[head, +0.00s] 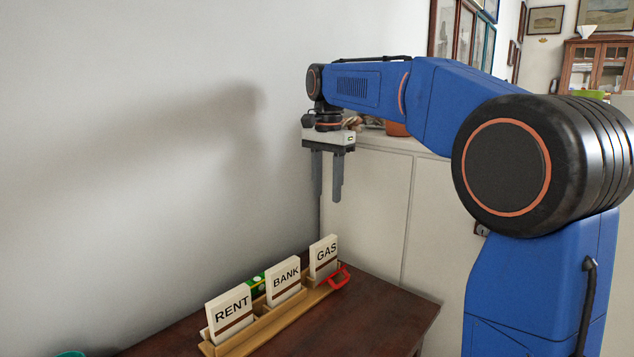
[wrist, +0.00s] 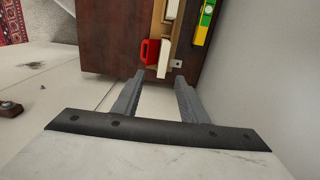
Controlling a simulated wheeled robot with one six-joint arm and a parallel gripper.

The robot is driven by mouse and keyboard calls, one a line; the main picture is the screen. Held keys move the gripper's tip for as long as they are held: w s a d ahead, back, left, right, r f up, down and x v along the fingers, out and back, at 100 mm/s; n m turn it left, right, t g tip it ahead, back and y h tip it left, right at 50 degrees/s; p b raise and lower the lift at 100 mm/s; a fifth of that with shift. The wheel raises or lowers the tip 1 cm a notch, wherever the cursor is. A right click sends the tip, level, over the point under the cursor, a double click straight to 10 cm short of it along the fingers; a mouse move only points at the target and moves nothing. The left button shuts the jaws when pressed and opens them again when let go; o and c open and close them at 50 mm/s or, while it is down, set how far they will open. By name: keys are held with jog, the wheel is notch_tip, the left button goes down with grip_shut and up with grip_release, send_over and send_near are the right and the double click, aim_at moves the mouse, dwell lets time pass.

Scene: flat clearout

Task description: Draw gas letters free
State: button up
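The gas letters (head: 323,258), a cream block marked GAS, stand upright in the far compartment of a wooden letter rack (head: 275,328) on the dark table. In the wrist view the pale top of the gas letters (wrist: 164,60) shows just beyond my fingertips. My gripper (head: 326,198) is open and empty, pointing down, well above the far end of the rack. In the wrist view my gripper (wrist: 158,75) has its two fingers spread apart.
BANK (head: 284,281) and RENT (head: 230,313) letters stand in the nearer compartments. A red-handled object (head: 340,277) is beside the gas letters. A green-yellow level (head: 257,284) lies behind the rack. A wall runs along the left; the table's right part (head: 400,310) is clear.

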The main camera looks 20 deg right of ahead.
aim_at(324, 240)
jog(key=f, duration=1.1)
jog(key=w+f, duration=0.1)
jog(key=f, duration=0.5)
jog(key=shift+a+f, duration=0.15)
jog(key=shift+a, duration=0.05)
grip_shut()
